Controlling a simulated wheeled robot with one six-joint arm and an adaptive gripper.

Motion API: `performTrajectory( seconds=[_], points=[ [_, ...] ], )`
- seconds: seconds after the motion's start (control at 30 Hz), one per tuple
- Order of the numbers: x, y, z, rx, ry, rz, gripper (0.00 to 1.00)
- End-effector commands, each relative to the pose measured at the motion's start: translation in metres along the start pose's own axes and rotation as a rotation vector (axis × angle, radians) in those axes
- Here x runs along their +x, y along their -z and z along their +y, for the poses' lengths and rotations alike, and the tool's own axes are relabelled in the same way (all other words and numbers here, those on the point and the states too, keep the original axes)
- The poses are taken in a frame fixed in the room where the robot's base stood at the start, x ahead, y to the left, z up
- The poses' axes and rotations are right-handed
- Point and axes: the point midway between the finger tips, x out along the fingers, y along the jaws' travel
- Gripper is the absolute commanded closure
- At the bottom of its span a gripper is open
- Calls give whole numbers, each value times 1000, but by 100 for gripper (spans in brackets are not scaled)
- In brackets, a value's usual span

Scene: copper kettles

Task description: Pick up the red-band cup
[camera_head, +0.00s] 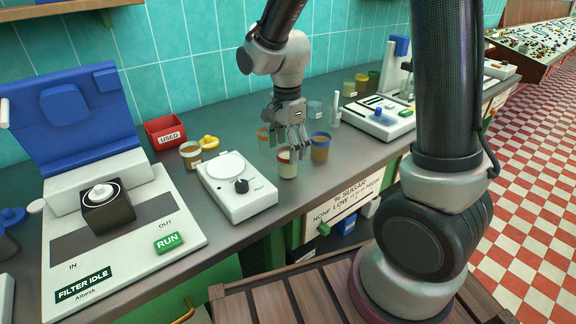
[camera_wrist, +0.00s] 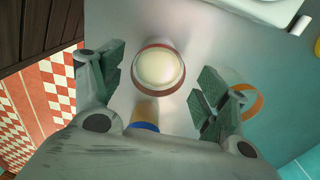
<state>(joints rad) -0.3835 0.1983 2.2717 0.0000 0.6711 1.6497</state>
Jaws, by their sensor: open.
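The red-band cup (camera_head: 287,168) is pale with a dark red band near its rim and stands upright on the grey counter (camera_head: 240,120). In the wrist view the red-band cup (camera_wrist: 159,68) is seen from above, filled with something cream-coloured. My gripper (camera_head: 291,146) is open and points down just above and behind it. In the wrist view its fingers (camera_wrist: 161,80) lie left and right of the cup, a little nearer the palm, with gaps on both sides.
A blue-band cup (camera_head: 320,152) stands close to the right, and an orange-band cup (camera_head: 263,138) stands behind left, partly under my right finger in the wrist view (camera_wrist: 248,102). A white dial device (camera_head: 237,190) is at left. The counter's front edge is near.

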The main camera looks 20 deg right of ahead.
Motion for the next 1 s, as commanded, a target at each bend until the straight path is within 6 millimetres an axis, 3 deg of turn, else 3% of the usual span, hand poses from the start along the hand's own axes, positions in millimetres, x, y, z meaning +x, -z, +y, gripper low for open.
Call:
performTrajectory(
  seconds=[0.2, 0.47, 0.77, 1.0],
  points=[
    [32, 1, 2, 0, -3, 0, 26],
    [36, 1, 2, -1, 0, 0, 26],
    [36, 1, 2, -1, 0, 0, 76],
    [35, 1, 2, -1, 0, 0, 76]
  ],
)
